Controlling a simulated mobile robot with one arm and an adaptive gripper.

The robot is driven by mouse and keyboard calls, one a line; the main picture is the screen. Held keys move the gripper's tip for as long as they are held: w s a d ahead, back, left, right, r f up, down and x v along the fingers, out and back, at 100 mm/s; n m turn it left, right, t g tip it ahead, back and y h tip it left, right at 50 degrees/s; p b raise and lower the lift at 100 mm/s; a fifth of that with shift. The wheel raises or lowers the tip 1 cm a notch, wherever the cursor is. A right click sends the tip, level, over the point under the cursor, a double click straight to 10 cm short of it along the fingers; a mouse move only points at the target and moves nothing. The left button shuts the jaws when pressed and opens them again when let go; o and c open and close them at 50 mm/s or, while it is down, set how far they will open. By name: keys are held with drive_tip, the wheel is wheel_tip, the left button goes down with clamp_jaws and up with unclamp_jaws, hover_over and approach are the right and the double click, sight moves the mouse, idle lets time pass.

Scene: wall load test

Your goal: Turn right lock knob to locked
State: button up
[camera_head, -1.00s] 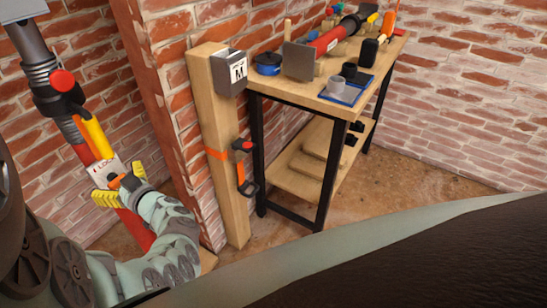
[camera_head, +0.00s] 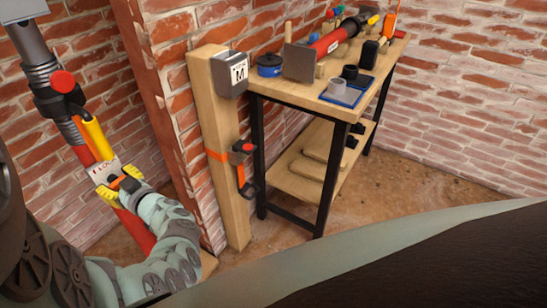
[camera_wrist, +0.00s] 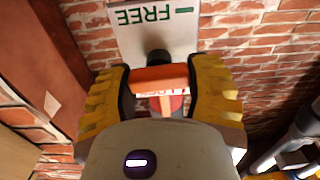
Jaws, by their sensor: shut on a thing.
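The lock knob is an orange bar (camera_wrist: 160,77), seen between my gripper's two yellow fingers in the wrist view. My gripper (camera_wrist: 160,92) is shut on it, one finger on each side. Behind the knob is a pale plate (camera_wrist: 150,35) with green "FREE" lettering, upside down, and a green mark beside the word. In the head view my gripper (camera_head: 121,185) is at the white label plate (camera_head: 103,170) on the red strut (camera_head: 137,230). The plate's lettering there is partly hidden, and the knob is mostly covered by the fingers.
The strut carries a yellow cylinder (camera_head: 93,138) and a red round knob (camera_head: 62,80) above. A brick wall lies close behind. A wooden post (camera_head: 227,160) with an orange strap and a workbench (camera_head: 300,92) with tools stand to the right.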

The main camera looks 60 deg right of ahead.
drive_tip(key=n+b, duration=0.2)
drive_tip(key=n, duration=0.1)
drive_tip(key=shift+a+f+n+b, duration=0.2)
drive_tip(key=shift+f+n+b, duration=0.05)
drive_tip(key=shift+n+b, duration=0.15)
drive_tip(key=n+b, duration=0.4)
drive_tip(key=shift+f+n, duration=0.1)
drive_tip(key=shift+n, duration=0.2)
drive_tip(key=n+b, duration=0.4)
drive_tip(key=n, duration=0.1)
drive_tip(key=shift+f+b, duration=0.1)
drive_tip(key=shift+b, duration=0.3)
drive_tip(key=shift+s+n+b, duration=0.1)
drive_tip(key=shift+n+b, duration=0.75)
drive_tip(key=shift+n, duration=0.35)
drive_tip(key=shift+n+b, duration=0.55)
drive_tip(key=shift+n, duration=0.15)
drive_tip(key=shift+r, duration=0.2)
drive_tip(key=o, duration=1.2)
drive_tip(key=s, duration=1.2)
drive_tip(key=shift+d, duration=0.25)
